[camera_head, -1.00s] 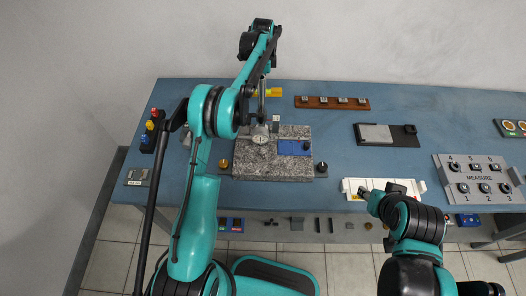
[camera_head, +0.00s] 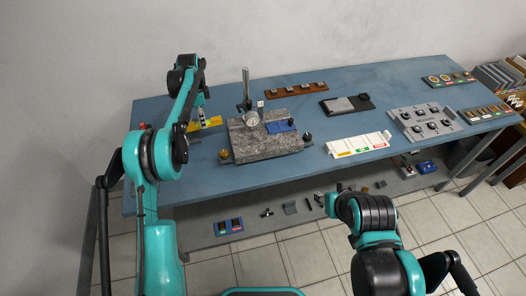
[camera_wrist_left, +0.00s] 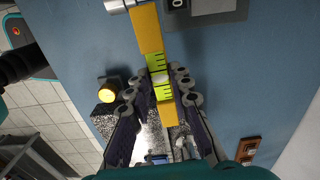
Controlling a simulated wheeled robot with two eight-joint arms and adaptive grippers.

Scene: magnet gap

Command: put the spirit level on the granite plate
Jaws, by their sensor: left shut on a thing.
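The spirit level (camera_head: 208,123) is yellow with a green vial; it also shows in the left wrist view (camera_wrist_left: 147,28). My left gripper (camera_head: 194,118) is shut on it, with the fingers on both sides of the bar around the vial. It holds the level left of the granite plate in the head view. The granite plate (camera_head: 265,146) is a grey speckled slab on the blue table. Part of it shows between the fingers in the left wrist view (camera_wrist_left: 153,133). My right gripper (camera_head: 331,204) is near the table's front edge, its fingers too small to read.
A dial gauge (camera_head: 252,119) on a post stands at the plate's back left. A blue block (camera_head: 279,126) lies on the plate. Round knobs (camera_head: 224,154) flank it. A brown rack (camera_head: 296,90), white tray (camera_head: 359,145) and measure box (camera_head: 427,121) stand on the blue table (camera_head: 345,75).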

